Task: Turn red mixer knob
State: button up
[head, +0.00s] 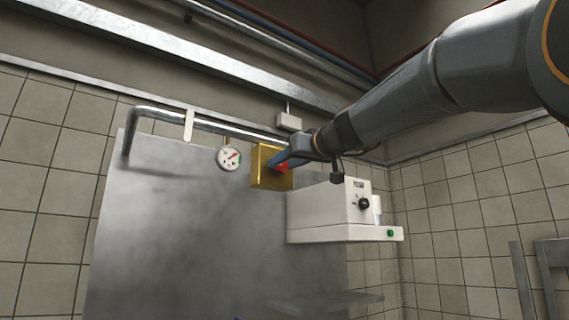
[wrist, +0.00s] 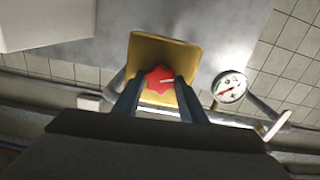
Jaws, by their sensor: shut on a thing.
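The red mixer knob (wrist: 158,78) sits on the face of a yellow box (wrist: 163,50) and carries a short white mark. In the head view the yellow box (head: 262,168) is mounted on the wall panel below a pipe, and only a bit of the red knob (head: 282,169) shows. My gripper (head: 284,160) reaches in from the right, its blue fingers at the knob. In the wrist view my gripper (wrist: 156,88) has one finger on each side of the knob, shut on it.
A round gauge (head: 229,157) hangs left of the yellow box. A white machine (head: 325,212) with a black dial and green button stands close at lower right. A bent metal pipe (head: 230,127) runs above. The metal panel (head: 180,230) below is clear.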

jog(key=shift+m, duration=0.3)
jog(key=m+b, duration=0.2)
jog(key=m, duration=0.1)
jog(key=shift+f+m, duration=0.1)
jog(key=shift+m, duration=0.3)
jog(key=m+b, duration=0.1)
jog(key=m, duration=0.4)
dwell(0.3)
jog(key=o, duration=1.1)
jog(key=shift+c, duration=0.2)
jog(key=shift+d, duration=0.1)
jog(key=b+v, duration=0.2)
jog(key=v, duration=0.6)
jog(key=shift+b, duration=0.35)
